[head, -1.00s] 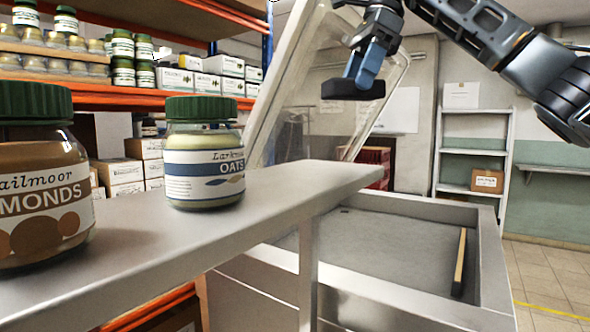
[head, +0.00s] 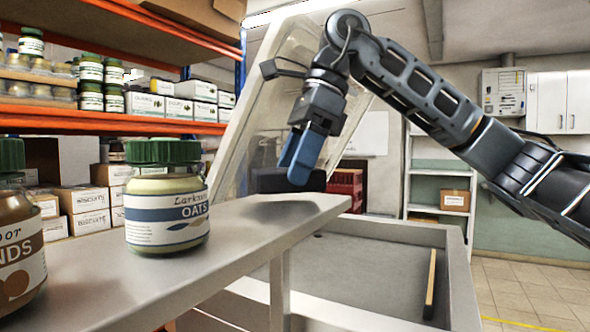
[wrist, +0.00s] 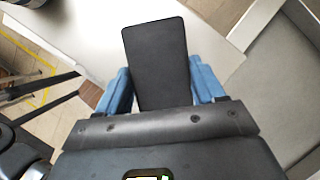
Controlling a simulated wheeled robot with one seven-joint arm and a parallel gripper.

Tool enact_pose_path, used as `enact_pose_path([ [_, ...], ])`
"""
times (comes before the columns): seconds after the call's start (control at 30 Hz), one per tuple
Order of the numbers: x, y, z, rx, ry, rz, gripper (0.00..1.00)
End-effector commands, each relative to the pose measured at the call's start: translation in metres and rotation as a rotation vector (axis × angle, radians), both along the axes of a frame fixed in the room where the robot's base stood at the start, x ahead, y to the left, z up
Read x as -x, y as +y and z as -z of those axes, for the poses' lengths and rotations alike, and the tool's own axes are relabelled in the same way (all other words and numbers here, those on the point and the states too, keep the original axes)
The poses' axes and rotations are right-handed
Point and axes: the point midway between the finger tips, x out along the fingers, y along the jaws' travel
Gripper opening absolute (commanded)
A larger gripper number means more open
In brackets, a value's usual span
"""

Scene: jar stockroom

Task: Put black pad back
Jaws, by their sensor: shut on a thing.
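My gripper (head: 303,158) has blue fingers and is shut on the black pad (head: 268,180), a flat dark block. In the head view, the pad is near the far right end of the metal shelf (head: 240,237), and the fingers and the shelf edge hide part of it. In the wrist view, the pad (wrist: 157,52) sticks out between the blue fingers (wrist: 162,88), slightly tilted, over a pale flat surface (wrist: 85,35). I cannot tell whether the pad touches the shelf.
An oats jar (head: 166,200) and an almonds jar (head: 18,255) stand on the shelf at left. A metal-rimmed bin (head: 375,262) with a raised clear lid (head: 262,110) lies beyond. A wooden strip (head: 430,285) is inside the bin. The shelf's right end looks clear.

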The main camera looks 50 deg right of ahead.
Motion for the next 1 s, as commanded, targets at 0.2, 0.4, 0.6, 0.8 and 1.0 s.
enact_pose_path([
  [0.2, 0.000, 0.000, 0.015, 0.000, 0.000, 0.000, 0.44],
  [0.4, 0.000, 0.000, 0.016, 0.000, 0.000, 0.000, 0.44],
  [0.6, 0.000, 0.000, 0.017, 0.000, 0.000, -0.001, 0.81],
  [0.8, 0.000, 0.000, 0.016, 0.000, 0.000, -0.001, 0.94],
  [1.0, 0.000, 0.000, 0.015, 0.000, 0.000, -0.001, 0.94],
])
